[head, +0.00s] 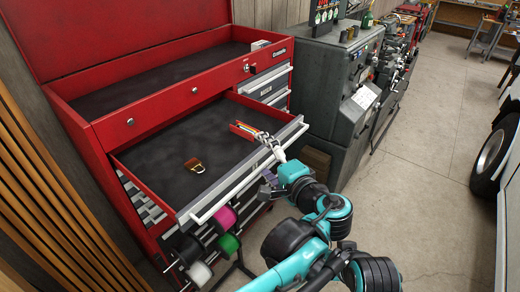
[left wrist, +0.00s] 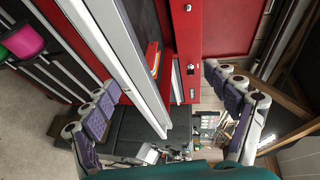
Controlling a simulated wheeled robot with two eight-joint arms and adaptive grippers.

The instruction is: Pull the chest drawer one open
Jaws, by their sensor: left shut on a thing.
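Chest drawer one, the top drawer (head: 200,135) of the red tool chest, stands pulled out in the head view. It has a dark lining, a red rim and a long pale handle (head: 235,185) along its front. My left gripper (head: 270,165) is at the right part of this handle, shut on it. In the left wrist view, the pale drawer front (left wrist: 115,55) runs between the two purple-padded fingers (left wrist: 165,112); the exact contact is hard to see. My right gripper is not in view.
A brown item (head: 195,165) and a red tray (head: 246,130) lie in the drawer. Coloured spools (head: 226,218) hang below the drawer front. A grey machine (head: 330,85) stands right of the chest. The concrete floor (head: 435,165) to the right is clear.

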